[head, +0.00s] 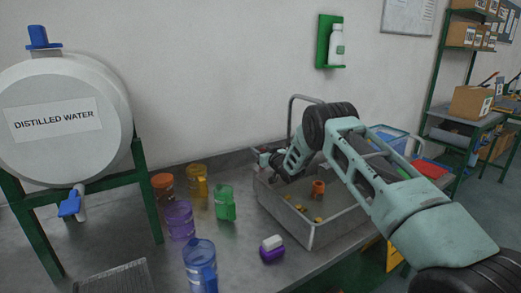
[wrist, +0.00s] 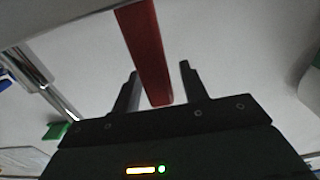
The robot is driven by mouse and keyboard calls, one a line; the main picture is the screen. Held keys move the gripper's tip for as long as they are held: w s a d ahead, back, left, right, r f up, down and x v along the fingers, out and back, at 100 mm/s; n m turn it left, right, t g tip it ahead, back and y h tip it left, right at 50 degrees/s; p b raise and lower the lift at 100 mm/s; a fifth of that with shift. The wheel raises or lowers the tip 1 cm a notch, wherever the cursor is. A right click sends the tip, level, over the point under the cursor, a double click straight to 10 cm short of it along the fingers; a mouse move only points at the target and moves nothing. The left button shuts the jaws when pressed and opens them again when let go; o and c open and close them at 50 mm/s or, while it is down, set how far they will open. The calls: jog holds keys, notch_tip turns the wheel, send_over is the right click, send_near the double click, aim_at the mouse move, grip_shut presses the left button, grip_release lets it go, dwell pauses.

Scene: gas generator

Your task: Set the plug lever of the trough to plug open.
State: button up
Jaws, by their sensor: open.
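The trough (head: 290,228) is a grey metal basin on the bench at the right of the head view. My gripper (head: 264,158) is over its far left corner, with my arm reaching across the trough from the right. In the wrist view my gripper (wrist: 160,78) is open, with its two dark fingers apart. A red bar (wrist: 147,45), which looks like the plug lever, runs down between the fingers. I cannot tell whether a finger touches it. In the head view the lever is not clearly visible near my gripper.
An orange piece (head: 318,188) and several small yellow bits lie in the trough. A distilled water tank (head: 62,112) is at the left. A curved metal pipe (head: 291,112) rises behind the trough.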

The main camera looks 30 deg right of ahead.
jog(key=shift+w, duration=0.25)
grip_shut()
jog(key=shift+d, duration=0.1)
jog(key=d+m+b, duration=0.1)
jog(key=b, duration=0.1)
jog(key=d+m+b, duration=0.1)
jog(key=m+b, duration=0.1)
jog(key=shift+f, duration=0.35)
jog(key=shift+d+f+m+b, duration=0.2)
jog(key=shift+d+m+b, duration=0.4)
jog(key=shift+m+b, duration=0.35)
jog(key=shift+d+f+m+b, duration=0.2)
jog(key=shift+d+m+b, duration=0.45)
jog(key=shift+m, duration=0.5)
